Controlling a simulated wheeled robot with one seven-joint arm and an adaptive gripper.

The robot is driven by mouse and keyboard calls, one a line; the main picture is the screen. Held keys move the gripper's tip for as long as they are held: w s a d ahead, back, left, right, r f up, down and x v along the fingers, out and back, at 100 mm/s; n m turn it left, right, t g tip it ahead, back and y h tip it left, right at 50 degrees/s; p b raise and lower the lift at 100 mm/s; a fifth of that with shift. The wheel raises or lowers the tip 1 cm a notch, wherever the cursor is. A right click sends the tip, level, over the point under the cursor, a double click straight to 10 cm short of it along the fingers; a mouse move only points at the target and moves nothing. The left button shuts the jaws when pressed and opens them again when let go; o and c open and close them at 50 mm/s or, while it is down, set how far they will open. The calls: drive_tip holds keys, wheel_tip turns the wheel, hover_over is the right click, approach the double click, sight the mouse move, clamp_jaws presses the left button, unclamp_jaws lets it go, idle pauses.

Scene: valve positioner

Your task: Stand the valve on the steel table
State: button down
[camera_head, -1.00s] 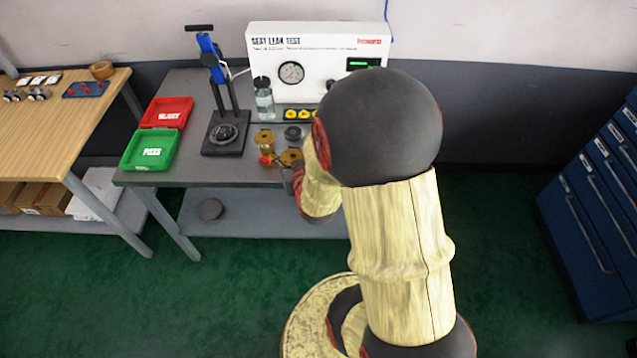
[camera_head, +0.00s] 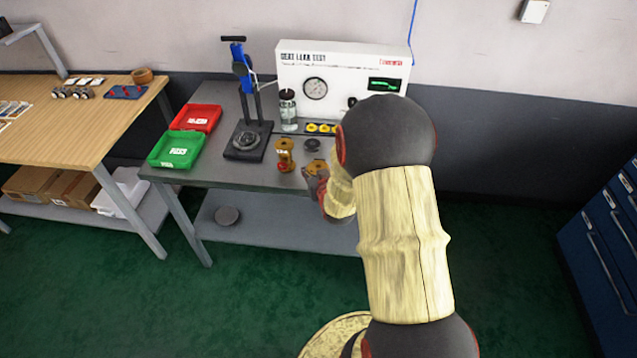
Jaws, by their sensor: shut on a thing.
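A brass-coloured valve (camera_head: 316,167) shows mostly as a flat, flange-like top near the front of the steel table (camera_head: 225,173). My gripper (camera_head: 316,178) is at its near side and shut on it. My arm and the gripper hide its lower part, so I cannot tell whether it touches the table. A second brass-coloured valve-like piece (camera_head: 285,155) stands upright just to the left, with some orange-red low on it.
A green tray (camera_head: 176,150) and red tray (camera_head: 196,118) sit at the table's left. A black stand with a blue clamp (camera_head: 242,68), a bottle (camera_head: 288,112) and a white leak tester (camera_head: 340,62) stand behind. A dark disc (camera_head: 312,145) lies beyond the valve.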

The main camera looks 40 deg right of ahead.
drive_tip(key=shift+w+d+r+b, duration=0.15)
drive_tip(key=shift+w+d, duration=0.3)
drive_tip(key=shift+w, duration=0.35)
drive_tip(key=shift+w+d+f+b, duration=0.15)
drive_tip(key=shift+w+d, duration=0.25)
drive_tip(key=shift+w, duration=0.4)
drive_tip(key=shift+w+d+r+b, duration=0.2)
drive_tip(key=shift+w+d, duration=0.25)
drive_tip(key=shift+w, duration=0.35)
drive_tip(key=shift+b+x, duration=0.6)
drive_tip(key=shift+x, duration=0.85)
drive_tip(key=shift+f, duration=0.25)
drive_tip(key=shift+f, duration=0.1)
drive_tip(key=c, duration=1.9)
unclamp_jaws()
drive_tip(key=shift+s+a+f, duration=0.1)
drive_tip(key=shift+f, duration=0.1)
drive_tip(key=o, duration=0.8)
drive_tip(key=shift+r, duration=0.1)
